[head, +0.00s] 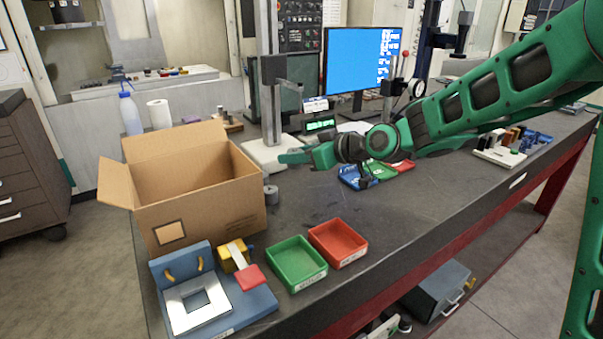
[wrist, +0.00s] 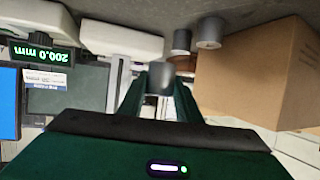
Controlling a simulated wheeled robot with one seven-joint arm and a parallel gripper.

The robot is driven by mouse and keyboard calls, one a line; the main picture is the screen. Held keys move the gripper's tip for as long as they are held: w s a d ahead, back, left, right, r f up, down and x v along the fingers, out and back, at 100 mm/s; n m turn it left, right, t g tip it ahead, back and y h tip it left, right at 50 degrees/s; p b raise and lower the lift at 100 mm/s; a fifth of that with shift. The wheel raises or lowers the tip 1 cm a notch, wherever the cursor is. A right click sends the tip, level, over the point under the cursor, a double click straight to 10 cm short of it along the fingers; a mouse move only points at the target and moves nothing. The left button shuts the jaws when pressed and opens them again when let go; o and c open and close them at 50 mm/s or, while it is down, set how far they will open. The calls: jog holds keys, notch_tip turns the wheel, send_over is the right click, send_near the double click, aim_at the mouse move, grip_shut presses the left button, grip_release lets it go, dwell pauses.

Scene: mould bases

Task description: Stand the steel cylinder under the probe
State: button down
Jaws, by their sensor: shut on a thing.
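My gripper (head: 287,158) reaches left over the bench at the white base plate (head: 258,150) of a column stand (head: 268,85). In the wrist view my gripper (wrist: 160,82) is shut on a grey steel cylinder (wrist: 160,70), held between the fingertips. The cylinder's lower part is hidden, and I cannot tell whether it touches a surface. In the head view the fingers hide it. A green digital readout (head: 320,125) shows 200.0 mm in the wrist view (wrist: 40,54).
Two other grey cylinders (wrist: 181,40) (wrist: 208,33) stand by the open cardboard box (head: 205,205). A green tray (head: 297,263), a red tray (head: 338,242) and a blue fixture (head: 245,305) lie at the front. A monitor (head: 362,62) stands behind.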

send_over(302, 180)
jog(key=f, duration=0.4)
jog(key=shift+w+a, duration=0.1)
jog(key=shift+a, duration=0.2)
jog(key=shift+f, duration=1.95)
jog(key=shift+f, duration=0.1)
jog(key=c, duration=1.3)
grip_release()
jog(key=shift+d+r, duration=0.2)
jog(key=shift+d, duration=0.05)
jog(key=v, duration=1.1)
jog(key=shift+s+d, duration=0.2)
jog(key=shift+s, duration=0.1)
